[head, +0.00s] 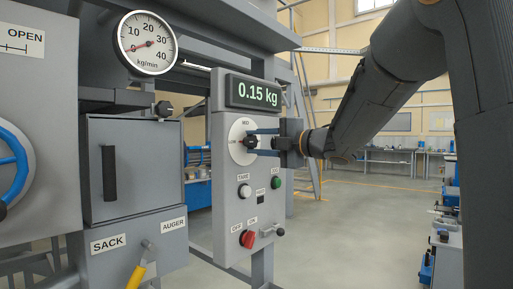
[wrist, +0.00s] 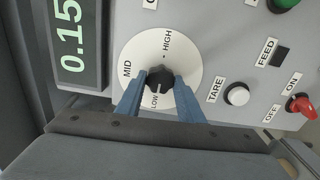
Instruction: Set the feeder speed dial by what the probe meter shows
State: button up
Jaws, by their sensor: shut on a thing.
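The feeder speed dial (head: 242,141) is a white disc on the grey control panel, and in the wrist view it (wrist: 184,52) carries LOW, MID and HIGH marks. My gripper (head: 252,142) reaches it from the right and is shut on the black dial knob (wrist: 160,80), with a blue finger on each side. The knob's pointer direction is hard to make out. The digital display (head: 254,92) above the dial reads 0.15 kg. The round gauge (head: 148,43), marked kg/min, has a red needle near 0. No meter is labelled as a probe meter.
Below the dial are a white TARE button (head: 244,191), a green button (head: 276,183) and a red OFF/ON switch (head: 248,239). A yellow-handled lever (head: 137,275) stands at the SACK/AUGER plate. A grey door (head: 140,165) is at left. Open floor lies to the right.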

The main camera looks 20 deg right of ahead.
dwell(0.4)
jog(key=o, duration=1.1)
jog(key=shift+c, duration=0.2)
jog(key=v, duration=0.7)
jog(key=shift+s+d+b, duration=0.25)
jog(key=shift+b, duration=0.05)
